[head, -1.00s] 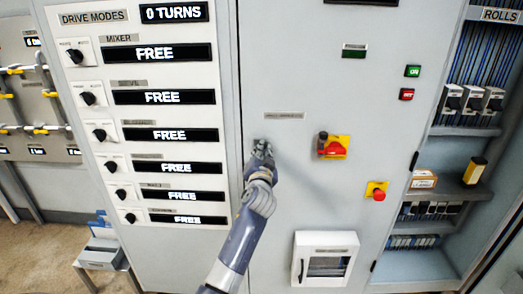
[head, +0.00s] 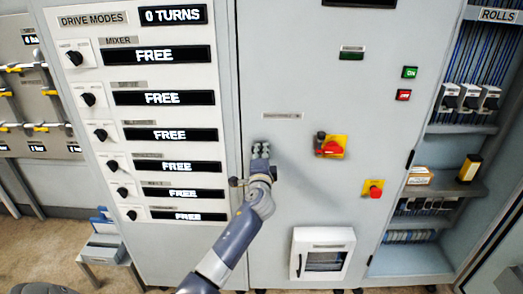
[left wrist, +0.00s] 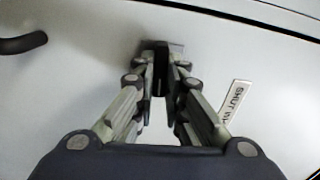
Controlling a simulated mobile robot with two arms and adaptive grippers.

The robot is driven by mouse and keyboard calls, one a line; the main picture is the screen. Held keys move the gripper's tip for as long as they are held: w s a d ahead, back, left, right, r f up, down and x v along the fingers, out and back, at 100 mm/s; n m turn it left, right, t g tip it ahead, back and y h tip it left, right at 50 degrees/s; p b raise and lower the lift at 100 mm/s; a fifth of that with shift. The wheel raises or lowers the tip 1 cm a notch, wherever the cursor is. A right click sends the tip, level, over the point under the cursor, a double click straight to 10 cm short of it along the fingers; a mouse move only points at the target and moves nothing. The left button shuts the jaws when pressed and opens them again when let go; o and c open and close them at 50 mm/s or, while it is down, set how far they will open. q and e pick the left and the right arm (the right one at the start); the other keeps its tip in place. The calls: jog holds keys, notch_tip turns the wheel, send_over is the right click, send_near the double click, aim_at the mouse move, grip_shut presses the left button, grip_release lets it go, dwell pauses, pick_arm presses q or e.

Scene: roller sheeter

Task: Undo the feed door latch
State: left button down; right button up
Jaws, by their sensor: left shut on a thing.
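My left gripper (head: 260,150) is at the pale grey cabinet door, just below and left of a small label (head: 283,115). In the left wrist view its fingers (left wrist: 160,85) are closed together on a small dark latch part (left wrist: 174,47) at the door face. The fingers hide most of this part, and its turn angle cannot be told. A label starting "SHUT" (left wrist: 235,100) is beside the fingers. A dark handle (head: 236,182) sticks out lower left of the gripper; it also shows in the left wrist view (left wrist: 22,42). My right gripper is not in view.
The drive modes panel (head: 140,110) with several knobs and "FREE" displays is to the left. A red and yellow rotary switch (head: 331,147) and an emergency stop (head: 374,189) stand out to the right. A white framed box (head: 323,254) is below right. Shelves (head: 440,190) stand far right.

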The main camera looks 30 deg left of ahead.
pick_arm(q)
jog(key=shift+a+r+m, duration=0.1)
jog(key=shift+r+m, duration=0.2)
jog(key=shift+m, duration=0.2)
jog(key=c, duration=1.7)
grip_release()
jog(key=shift+o, duration=0.2)
jog(key=shift+f, duration=0.1)
jog(key=shift+f, duration=0.2)
jog(key=v, duration=1.2)
jog(key=shift+r, duration=0.1)
